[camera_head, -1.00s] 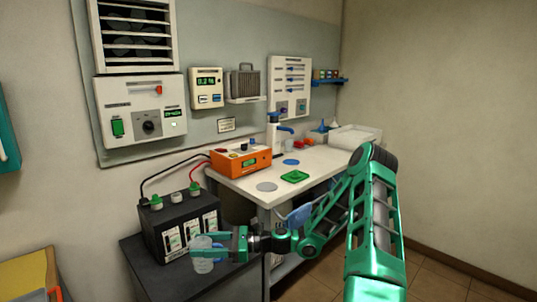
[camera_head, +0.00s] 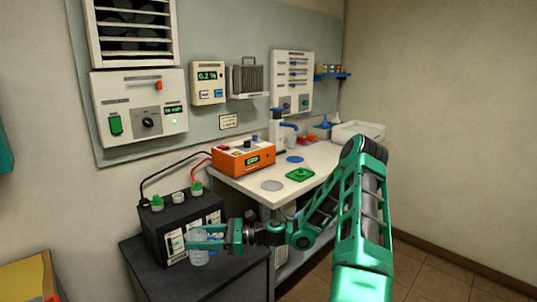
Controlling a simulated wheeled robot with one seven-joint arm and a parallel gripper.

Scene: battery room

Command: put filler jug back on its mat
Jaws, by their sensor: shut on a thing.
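My gripper (camera_head: 205,240) is shut on a clear, pale filler jug (camera_head: 199,258). It holds the jug upright in front of the black battery (camera_head: 180,222), at the lower left of the head view. The fingers hide part of the jug's upper side. On the white bench lie a grey round mat (camera_head: 272,185), a green square mat (camera_head: 300,175) and a blue round mat (camera_head: 295,159). The grey and blue mats look bare; a small green thing seems to stand on the green one. I cannot tell which mat is the jug's.
The battery stands on a dark cabinet (camera_head: 215,270) left of the white bench (camera_head: 240,186). Black and red leads run from it to an orange tester (camera_head: 243,158). A blue-topped white dispenser (camera_head: 277,128) and a white tray (camera_head: 357,133) stand farther back.

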